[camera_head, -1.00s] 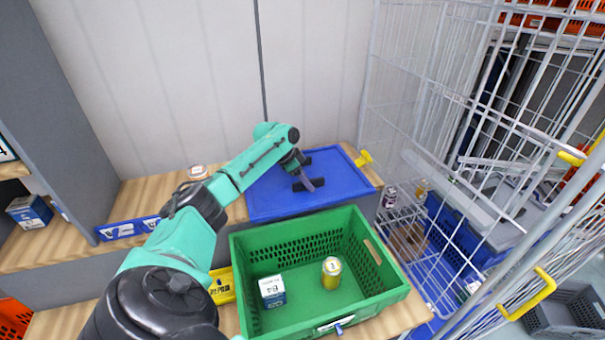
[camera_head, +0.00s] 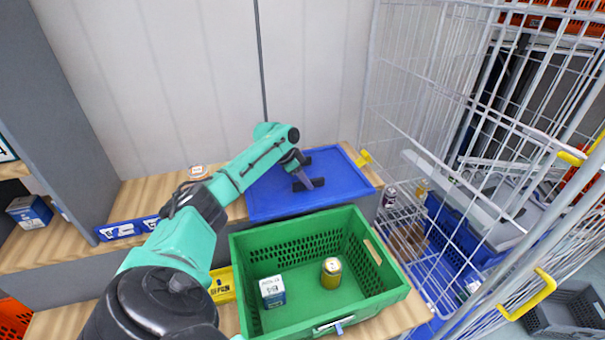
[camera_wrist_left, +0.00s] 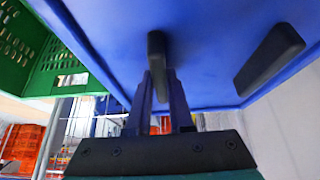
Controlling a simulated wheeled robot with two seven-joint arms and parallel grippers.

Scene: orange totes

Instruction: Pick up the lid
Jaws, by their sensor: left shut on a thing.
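The blue lid (camera_head: 265,197) lies flat at the back of the wooden surface, behind the green crate, in the head view. It has dark handles on its top. My left gripper (camera_head: 301,182) is over the lid at the handle nearer its middle. In the left wrist view the blue lid (camera_wrist_left: 205,40) fills the upper part, and my left gripper (camera_wrist_left: 158,80) is shut on one dark handle (camera_wrist_left: 157,50). A second dark handle (camera_wrist_left: 270,58) stands free beside it. My right gripper is not in view.
The green crate (camera_head: 250,245) in front holds a small white and blue box (camera_head: 273,291) and a yellow can (camera_head: 331,273). A wire cage cart (camera_head: 430,130) stands on the right. A pale wall (camera_head: 190,80) rises behind the lid.

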